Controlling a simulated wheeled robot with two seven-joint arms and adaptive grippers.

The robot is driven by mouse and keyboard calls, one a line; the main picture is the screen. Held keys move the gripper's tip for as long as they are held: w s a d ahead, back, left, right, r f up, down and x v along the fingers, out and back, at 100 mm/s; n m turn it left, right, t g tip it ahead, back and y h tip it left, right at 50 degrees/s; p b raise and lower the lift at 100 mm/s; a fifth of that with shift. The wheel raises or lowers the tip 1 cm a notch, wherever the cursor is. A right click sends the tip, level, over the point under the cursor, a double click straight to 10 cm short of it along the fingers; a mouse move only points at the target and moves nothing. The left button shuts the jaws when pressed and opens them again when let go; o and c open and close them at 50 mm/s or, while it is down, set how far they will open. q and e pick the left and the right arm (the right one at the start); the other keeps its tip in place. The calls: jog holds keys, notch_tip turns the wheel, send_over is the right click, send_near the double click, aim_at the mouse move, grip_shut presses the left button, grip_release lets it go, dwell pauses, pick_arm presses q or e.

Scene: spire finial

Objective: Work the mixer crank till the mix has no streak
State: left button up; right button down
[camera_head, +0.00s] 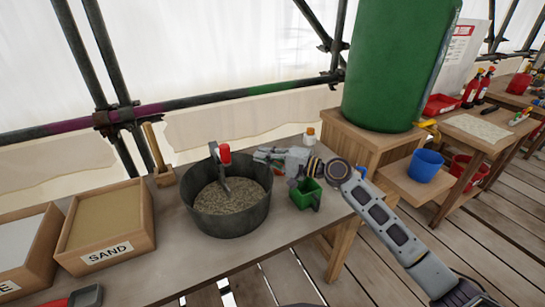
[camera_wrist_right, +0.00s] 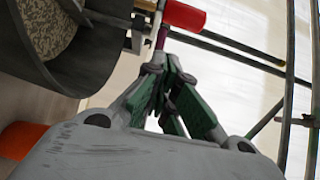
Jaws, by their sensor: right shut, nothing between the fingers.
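The mixer is a dark round tub (camera_head: 232,222) on the wooden table, holding a grey-beige speckled mix (camera_head: 235,197). Its grey crank stands up from the mix and carries a red handle (camera_head: 224,154). Whether the mix has streaks is too small to tell. My right gripper (camera_head: 262,153) is just right of the handle, past the tub's rim, shut and empty. In the right wrist view its green-padded fingers (camera_wrist_right: 168,72) are together, and the red handle (camera_wrist_right: 184,16) lies beyond the tips, apparently apart from them. The tub wall (camera_wrist_right: 75,70) is at upper left. My left gripper is out of view.
A green scoop-like box (camera_head: 306,194) and a small white bottle with an orange cap (camera_head: 310,137) stand near my right gripper. A sand box (camera_head: 125,250) is left of the tub. A green barrel (camera_head: 395,65) stands on a wooden stand, with a blue bucket (camera_head: 425,166) beside it.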

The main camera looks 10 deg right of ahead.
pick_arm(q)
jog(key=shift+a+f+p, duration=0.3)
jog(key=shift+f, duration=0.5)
pick_arm(e)
jog(key=a, duration=0.6)
jog(key=shift+w, duration=0.2)
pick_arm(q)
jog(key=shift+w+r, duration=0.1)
